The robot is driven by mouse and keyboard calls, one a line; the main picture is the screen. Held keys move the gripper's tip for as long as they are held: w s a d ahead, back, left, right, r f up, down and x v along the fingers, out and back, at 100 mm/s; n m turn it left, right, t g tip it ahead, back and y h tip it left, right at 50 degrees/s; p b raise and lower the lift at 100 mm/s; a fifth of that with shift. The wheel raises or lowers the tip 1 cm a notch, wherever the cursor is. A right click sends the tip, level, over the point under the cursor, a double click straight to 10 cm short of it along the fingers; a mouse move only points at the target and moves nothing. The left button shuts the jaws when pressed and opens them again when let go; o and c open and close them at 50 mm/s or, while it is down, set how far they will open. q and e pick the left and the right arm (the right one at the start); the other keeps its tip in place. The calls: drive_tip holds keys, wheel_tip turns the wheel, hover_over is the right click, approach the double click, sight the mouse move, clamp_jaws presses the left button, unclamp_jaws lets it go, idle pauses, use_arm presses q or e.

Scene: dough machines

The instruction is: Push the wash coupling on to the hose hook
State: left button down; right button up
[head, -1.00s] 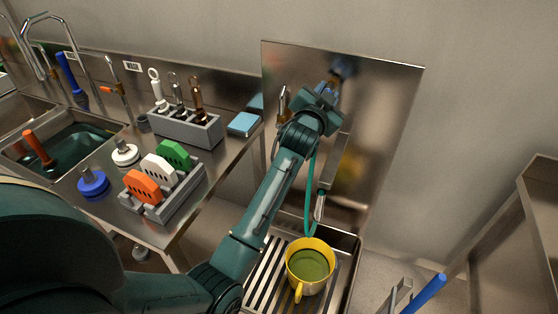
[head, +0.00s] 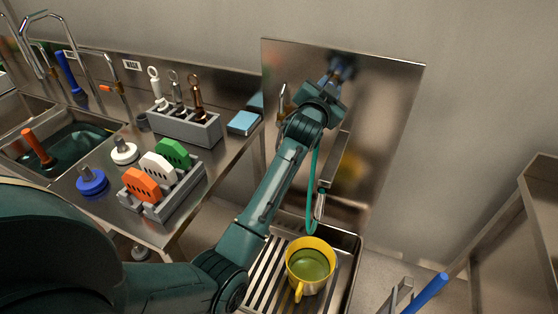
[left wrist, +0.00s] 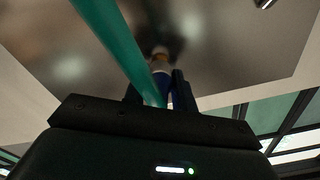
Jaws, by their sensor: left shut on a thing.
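My left gripper (head: 336,82) is at the upper part of the steel splash panel (head: 385,110), seen mostly from behind. In the left wrist view its two dark fingers are shut on a blue piece (left wrist: 162,88), which I take to be the wash coupling. A pale and brownish end of it points at the panel. The green hose (left wrist: 112,40) runs close past the fingers; in the head view the hose (head: 311,190) hangs in a loop below the gripper. I cannot make out the hose hook or whether the coupling touches it. My right gripper is not in view.
A yellow bucket (head: 311,249) stands on the slatted drain (head: 262,270) below the panel. A brass tap (head: 283,98) is left of the gripper. The counter at left holds a grey rack (head: 190,130), coloured scrapers (head: 157,167) and a sink (head: 50,165).

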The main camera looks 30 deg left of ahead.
use_arm(q)
drive_tip(key=c, duration=1)
unclamp_jaws()
drive_tip(key=shift+c, duration=0.2)
drive_tip(key=shift+o, duration=0.2)
drive_tip(key=shift+s, duration=0.25)
drive_tip(key=shift+s+d+p, duration=0.1)
drive_tip(key=shift+s+p, duration=0.3)
drive_tip(key=shift+s, duration=1.55)
drive_tip(key=shift+s, duration=0.1)
